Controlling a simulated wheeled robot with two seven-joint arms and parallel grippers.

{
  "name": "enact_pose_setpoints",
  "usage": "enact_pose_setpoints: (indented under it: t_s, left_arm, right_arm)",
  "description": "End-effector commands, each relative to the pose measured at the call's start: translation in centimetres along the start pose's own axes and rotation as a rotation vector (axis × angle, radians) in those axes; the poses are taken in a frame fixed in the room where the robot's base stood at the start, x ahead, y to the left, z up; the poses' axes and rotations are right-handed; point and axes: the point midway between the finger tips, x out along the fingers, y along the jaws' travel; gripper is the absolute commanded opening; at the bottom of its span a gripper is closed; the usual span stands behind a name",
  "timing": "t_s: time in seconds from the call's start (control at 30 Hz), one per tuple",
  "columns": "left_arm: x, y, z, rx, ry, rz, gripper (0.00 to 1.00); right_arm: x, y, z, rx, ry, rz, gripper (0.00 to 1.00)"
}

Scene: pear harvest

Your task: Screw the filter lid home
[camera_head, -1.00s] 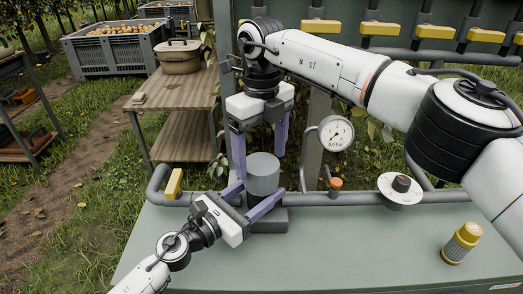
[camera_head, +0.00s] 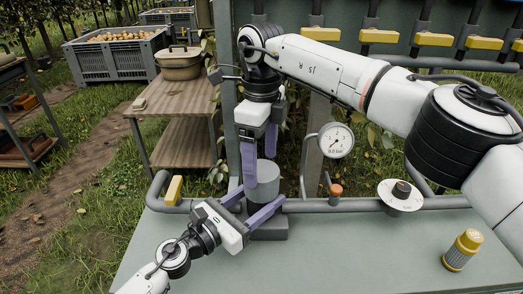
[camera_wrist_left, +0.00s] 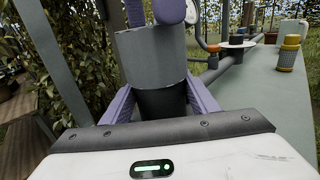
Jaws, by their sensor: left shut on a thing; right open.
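The filter lid (camera_head: 268,174) is a light grey cylinder on top of the dark filter body on the bench. In the left wrist view the lid (camera_wrist_left: 152,56) sits above the darker body (camera_wrist_left: 163,103). My left gripper (camera_head: 260,196) comes in from the front left, its purple fingers shut on the filter body, one on each side. My right gripper (camera_head: 262,168) points down from above and is open. One purple finger hangs in front of the lid, the other behind it. Whether they touch the lid I cannot tell.
A pressure gauge (camera_head: 335,140) stands behind the pipe, with an orange cap (camera_head: 336,190) beside it. Yellow-handled valves (camera_head: 379,37) line the back. The bench front is clear.

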Motion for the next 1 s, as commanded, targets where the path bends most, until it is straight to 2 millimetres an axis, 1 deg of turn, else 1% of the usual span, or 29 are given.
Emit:
enact_pose_setpoints:
  t_s: [0.03,0.1,0.2,0.33,0.5,0.77,1.0]
  left_arm:
    - [-0.1,0.2,0.0,0.001,0.000,0.005,0.00]
    - [-0.1,0.2,0.0,0.001,0.000,0.005,0.00]
    - [-0.1,0.2,0.0,0.001,0.000,0.005,0.00]
    - [-0.1,0.2,0.0,0.001,0.000,0.005,0.00]
    - [-0.1,0.2,0.0,0.001,0.000,0.005,0.00]
    - [-0.1,0.2,0.0,0.001,0.000,0.005,0.00]
    - [0.0,0.2,0.0,0.001,0.000,0.005,0.00]
  right_arm:
    - [0.9,0.1,-0.1,-0.001,0.001,0.002,0.77]
    - [2.1,0.0,-0.1,0.000,0.002,0.002,0.77]
    - [3.6,0.1,-0.1,-0.001,0.003,0.001,0.77]
    - [5.0,0.0,-0.1,0.000,0.001,0.001,0.77]
    - [5.8,0.0,0.0,0.000,0.000,-0.001,0.77]
    - [5.8,0.0,0.0,0.000,0.000,-0.001,0.77]
    - [5.8,0.0,0.0,0.000,0.000,-0.001,0.36]
